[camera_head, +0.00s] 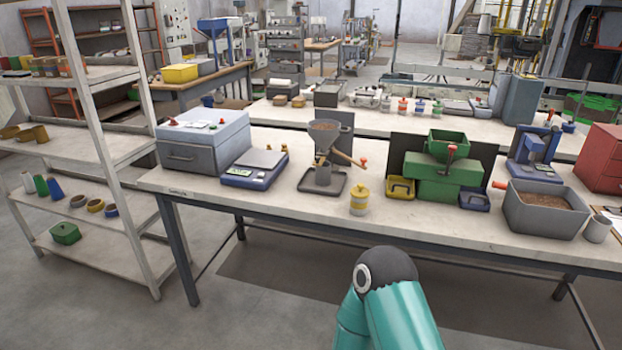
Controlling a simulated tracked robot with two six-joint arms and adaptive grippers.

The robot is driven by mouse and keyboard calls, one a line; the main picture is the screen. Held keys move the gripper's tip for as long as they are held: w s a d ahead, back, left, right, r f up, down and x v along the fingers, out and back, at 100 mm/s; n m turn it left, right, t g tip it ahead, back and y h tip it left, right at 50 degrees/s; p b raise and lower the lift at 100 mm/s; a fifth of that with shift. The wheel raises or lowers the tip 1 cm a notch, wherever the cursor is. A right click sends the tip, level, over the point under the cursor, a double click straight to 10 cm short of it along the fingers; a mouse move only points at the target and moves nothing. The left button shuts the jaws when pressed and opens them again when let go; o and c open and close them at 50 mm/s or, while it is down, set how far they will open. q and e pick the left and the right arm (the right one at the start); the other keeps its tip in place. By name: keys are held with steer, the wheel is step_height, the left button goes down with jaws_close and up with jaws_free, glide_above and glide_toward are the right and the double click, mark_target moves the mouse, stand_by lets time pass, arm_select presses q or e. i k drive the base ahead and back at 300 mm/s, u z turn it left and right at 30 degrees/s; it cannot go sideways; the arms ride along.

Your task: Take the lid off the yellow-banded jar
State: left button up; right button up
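The yellow-banded jar (359,199) stands upright near the front edge of the white bench, right of the hopper stand. It is pale with a yellow band, and its top looks covered, with a small red or orange spot on it. A teal arm link of mine with a dark rounded joint rises from the bottom of the view, in front of the bench and below the jar. Neither of my grippers shows in the view.
The white bench (300,205) holds a grey hopper stand (325,150) left of the jar and a yellow tray (400,188) and green machine (436,178) right of it. A blue scale (254,169) and grey box (204,140) stand further left, a pellet bin (541,208) further right.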

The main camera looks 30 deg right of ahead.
mark_target(360, 192)
steer(key=u, duration=0.05)
steer(key=i, duration=0.85)
steer(key=z, duration=0.6)
steer(key=i, duration=0.75)
steer(key=z, duration=0.45)
steer(key=k, duration=0.85)
steer(key=z, duration=0.2)
steer(key=i, duration=0.8)
